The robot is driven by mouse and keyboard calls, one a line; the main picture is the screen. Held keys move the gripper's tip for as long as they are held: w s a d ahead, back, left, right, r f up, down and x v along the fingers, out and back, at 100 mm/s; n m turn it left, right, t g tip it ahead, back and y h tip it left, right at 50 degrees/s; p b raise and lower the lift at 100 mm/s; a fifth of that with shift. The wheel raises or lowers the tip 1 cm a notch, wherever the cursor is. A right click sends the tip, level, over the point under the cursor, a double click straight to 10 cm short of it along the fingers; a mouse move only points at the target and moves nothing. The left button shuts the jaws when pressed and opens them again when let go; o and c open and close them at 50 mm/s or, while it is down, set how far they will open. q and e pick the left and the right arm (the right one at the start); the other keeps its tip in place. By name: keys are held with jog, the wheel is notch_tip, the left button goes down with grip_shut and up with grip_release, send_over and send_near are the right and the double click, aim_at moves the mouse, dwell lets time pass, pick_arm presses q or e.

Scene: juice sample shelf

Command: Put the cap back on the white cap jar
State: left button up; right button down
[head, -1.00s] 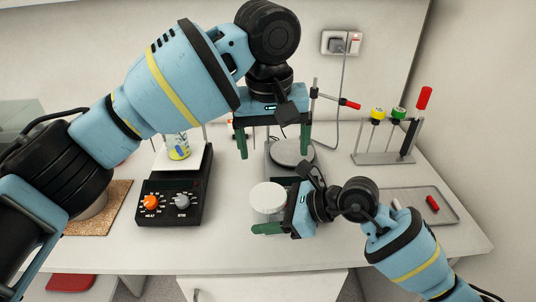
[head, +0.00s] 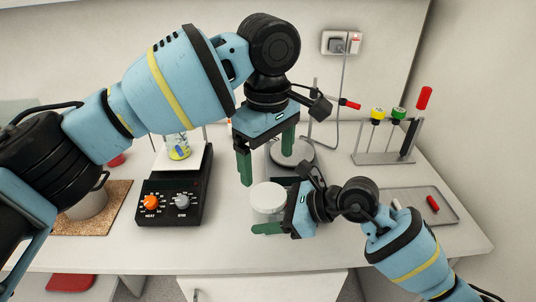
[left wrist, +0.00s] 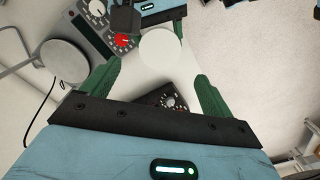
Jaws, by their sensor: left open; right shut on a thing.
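The jar (head: 268,208) is clear-walled with a flat white cap (head: 268,193) over its top; I cannot tell whether the cap is screwed tight. My right gripper (head: 270,214) is shut around the jar's side, near the front of the bench; its far finger is mostly hidden. My left gripper (head: 266,160) is open with green fingers pointing down, just behind and above the jar. In the left wrist view the white cap (left wrist: 160,52) lies beyond and between the open fingers of the left gripper (left wrist: 158,74), not touching them.
A hot plate (head: 172,205) with an orange knob bears a beaker (head: 178,147) on the left. A round-topped device (head: 292,153) stands behind the jar. A tool rack (head: 385,157) and a metal tray (head: 447,208) are on the right. The bench's front middle is clear.

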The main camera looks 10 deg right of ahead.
aim_at(268, 194)
pick_arm(q)
jog(key=shift+f, duration=4.05)
jog(key=c, duration=1.1)
jog(key=o, duration=1.1)
jog(key=shift+r, duration=0.1)
jog(key=shift+r, duration=2.2)
